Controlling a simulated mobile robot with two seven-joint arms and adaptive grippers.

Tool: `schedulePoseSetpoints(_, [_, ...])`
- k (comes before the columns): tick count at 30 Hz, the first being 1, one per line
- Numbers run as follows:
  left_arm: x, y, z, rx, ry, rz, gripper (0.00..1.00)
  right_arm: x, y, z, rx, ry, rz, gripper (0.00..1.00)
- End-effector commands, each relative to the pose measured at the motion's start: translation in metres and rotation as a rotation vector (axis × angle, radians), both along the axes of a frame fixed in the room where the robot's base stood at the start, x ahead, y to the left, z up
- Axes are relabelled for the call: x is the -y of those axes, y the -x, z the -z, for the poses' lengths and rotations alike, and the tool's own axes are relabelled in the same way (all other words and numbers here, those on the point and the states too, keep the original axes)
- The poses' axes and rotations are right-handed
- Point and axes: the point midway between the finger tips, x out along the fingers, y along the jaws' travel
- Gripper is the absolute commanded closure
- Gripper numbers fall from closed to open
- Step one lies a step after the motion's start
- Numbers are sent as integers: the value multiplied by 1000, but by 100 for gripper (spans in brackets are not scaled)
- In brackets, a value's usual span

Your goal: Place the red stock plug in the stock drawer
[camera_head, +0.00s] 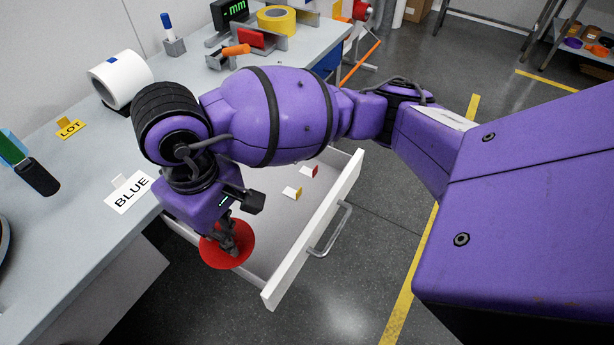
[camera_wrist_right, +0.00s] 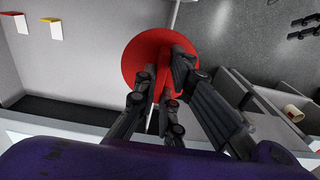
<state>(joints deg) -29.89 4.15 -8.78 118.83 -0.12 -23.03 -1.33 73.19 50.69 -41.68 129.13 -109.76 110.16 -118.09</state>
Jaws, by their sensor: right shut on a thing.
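The red stock plug (camera_head: 212,252) is a red disc in the head view, and it also shows in the wrist view (camera_wrist_right: 135,60). My right gripper (camera_head: 230,238) is shut on it, with the fingers (camera_wrist_right: 165,92) closed on a raised red part in its middle. The plug is held over the near end of the open white stock drawer (camera_head: 312,238). I cannot tell its exact height above the drawer floor. Inside the drawer are a red-marked tab (camera_head: 309,170) and a yellow-marked tab (camera_head: 292,192). My left gripper is not in view.
The bench (camera_head: 80,235) holds a BLUE card (camera_head: 129,193), a LOT sign (camera_head: 70,129), a white roll (camera_head: 122,78) and yellow tape (camera_head: 277,20). The drawer's front wall and handle (camera_head: 330,232) face the open floor. The drawer's middle is clear.

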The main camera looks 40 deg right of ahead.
Motion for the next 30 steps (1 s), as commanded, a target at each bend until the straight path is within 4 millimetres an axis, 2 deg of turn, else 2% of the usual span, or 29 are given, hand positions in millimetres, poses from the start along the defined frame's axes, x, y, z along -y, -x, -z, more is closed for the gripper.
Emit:
schedulePoseSetpoints(5, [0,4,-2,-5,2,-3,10,35,-29,21,-4,1,7,100])
schedulePoseSetpoints(9, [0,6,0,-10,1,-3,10,49,-42,48,-4,-1,4,100])
schedulePoseSetpoints(12, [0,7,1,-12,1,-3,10,56,-49,60,-3,-1,2,100])
schedulePoseSetpoints(20, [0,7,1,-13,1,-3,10,64,-59,74,0,-3,2,100])
schedulePoseSetpoints(26, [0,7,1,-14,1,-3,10,66,-60,103,-1,-4,0,100])
schedulePoseSetpoints(30, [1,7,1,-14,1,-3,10,67,-60,108,2,-2,0,100])
